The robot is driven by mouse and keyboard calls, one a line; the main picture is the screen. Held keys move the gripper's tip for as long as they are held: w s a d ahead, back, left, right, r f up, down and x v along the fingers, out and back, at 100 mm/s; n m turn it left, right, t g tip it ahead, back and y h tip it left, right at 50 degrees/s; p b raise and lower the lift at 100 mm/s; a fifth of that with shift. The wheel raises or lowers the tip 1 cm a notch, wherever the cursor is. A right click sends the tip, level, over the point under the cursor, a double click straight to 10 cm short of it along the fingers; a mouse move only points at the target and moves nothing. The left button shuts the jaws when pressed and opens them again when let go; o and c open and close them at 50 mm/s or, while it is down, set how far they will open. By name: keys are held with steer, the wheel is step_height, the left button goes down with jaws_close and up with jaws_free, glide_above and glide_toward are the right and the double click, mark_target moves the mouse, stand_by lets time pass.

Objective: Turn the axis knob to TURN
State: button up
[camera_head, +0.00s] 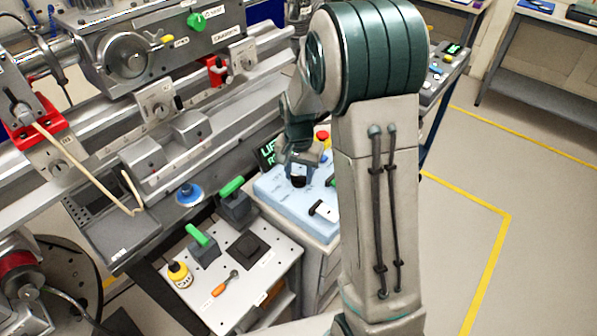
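A light blue control box (276,194) sits on a cabinet in the middle of the view, partly behind my arm. A black knob (298,182) stands on its top; I cannot read a TURN mark or see which way it points. My gripper (300,168) hangs directly over this knob, pointing down, with its end at or just above it. Whether the fingers touch the knob or are open or shut is hard to tell at this size. A dark display (268,152) with green letters stands behind the box, partly hidden by my gripper.
The box also carries a red button (322,135) and a black-and-white switch (325,210). Rails with instruments fill the left. Floor is clear at right.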

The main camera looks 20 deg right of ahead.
steer(key=shift+n, duration=0.3)
steer(key=n, duration=0.3)
steer(key=shift+b, duration=0.4)
steer(key=n, duration=0.8)
steer(key=shift+n, duration=2.2)
steer(key=o, duration=1)
